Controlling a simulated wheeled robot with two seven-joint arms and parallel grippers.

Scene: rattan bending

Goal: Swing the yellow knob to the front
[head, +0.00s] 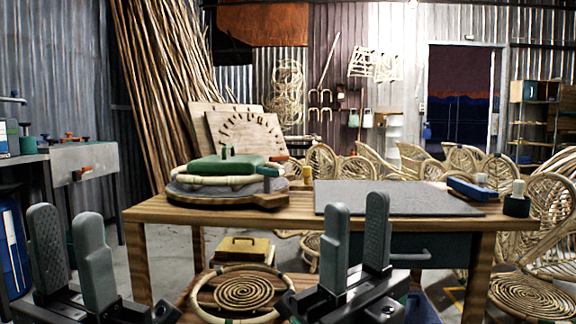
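A small yellow knob-like piece (307,175) stands upright on the wooden table, just right of a round layered jig (228,190). The jig has a grey base, pale rattan rings and a green top block (224,165). I cannot tell whether the yellow piece is joined to the jig. My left gripper (70,235) is at the lower left, in front of the table, its two fingers apart and nothing between them. My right gripper (356,225) is in front of the table's middle, its fingers apart and empty. Both are clear of the yellow piece.
The wooden table (150,212) carries a grey mat (390,198), a blue tool (472,188) and a dark cup (516,204) at right. A round rattan piece (243,292) lies low between my grippers. A yellow box (244,247) is below the table; rattan chairs stand at right.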

